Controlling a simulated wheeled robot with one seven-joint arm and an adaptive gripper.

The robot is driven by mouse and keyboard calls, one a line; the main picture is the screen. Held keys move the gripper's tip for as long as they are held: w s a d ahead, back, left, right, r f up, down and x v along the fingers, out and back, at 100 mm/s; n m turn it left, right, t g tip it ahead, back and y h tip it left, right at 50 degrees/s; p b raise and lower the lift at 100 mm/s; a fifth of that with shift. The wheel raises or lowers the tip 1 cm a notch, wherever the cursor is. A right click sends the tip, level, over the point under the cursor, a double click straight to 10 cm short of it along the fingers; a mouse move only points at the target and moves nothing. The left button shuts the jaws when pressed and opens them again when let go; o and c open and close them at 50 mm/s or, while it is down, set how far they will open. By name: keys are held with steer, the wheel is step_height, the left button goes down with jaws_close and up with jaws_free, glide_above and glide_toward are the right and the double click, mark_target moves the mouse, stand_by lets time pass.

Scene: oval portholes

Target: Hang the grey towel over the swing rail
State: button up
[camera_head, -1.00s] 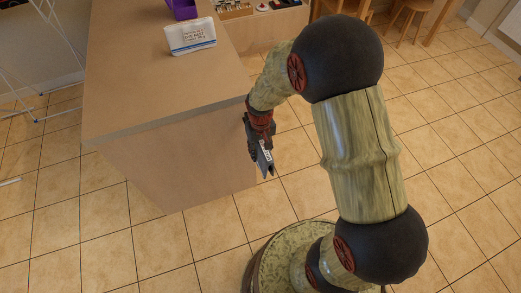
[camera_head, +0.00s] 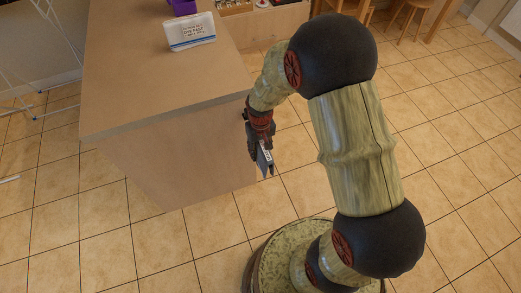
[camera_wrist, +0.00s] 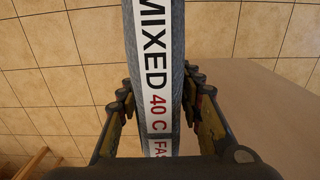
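The grey towel shows in the wrist view (camera_wrist: 178,45) as a narrow grey strip with a white label band printed "MIXED 40 C". My gripper (camera_wrist: 157,100) has its fingers on both sides of the towel, closed against it. In the head view my gripper (camera_head: 261,148) points down beside the counter's right side, below its top, with a small part of the towel (camera_head: 266,163) showing at its end. A thin white rail frame (camera_head: 45,60) stands at the upper left; I cannot tell whether it includes the swing rail.
A wooden counter (camera_head: 140,85) stands left of my arm. On it are a white and blue printed pack (camera_head: 191,32) and a purple container (camera_head: 183,6). Shelves with small items (camera_head: 262,20) and stools (camera_head: 412,15) are behind. Tiled floor (camera_head: 455,150) is clear at right.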

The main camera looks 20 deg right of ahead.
steer(key=o, duration=0.4)
steer(key=shift+o, duration=0.2)
step_height(320, 180, up, 12)
stand_by(0.5)
steer(key=s, duration=0.3)
steer(key=shift+s+f+g, duration=0.2)
steer(key=shift+s+g, duration=0.1)
steer(key=shift+g, duration=0.1)
steer(key=shift+s+r, duration=1)
steer(key=shift+r, duration=0.25)
steer(key=s+r+t, duration=0.2)
steer(key=s+r, duration=0.2)
steer(key=r, duration=0.3)
steer(key=s+r+t+p, duration=0.1)
steer(key=s+r+t, duration=0.1)
steer(key=s+r, duration=0.2)
steer(key=s+r+t+p, duration=0.1)
steer(key=s+r, duration=0.4)
steer(key=r, duration=0.6)
steer(key=shift+t, duration=0.7)
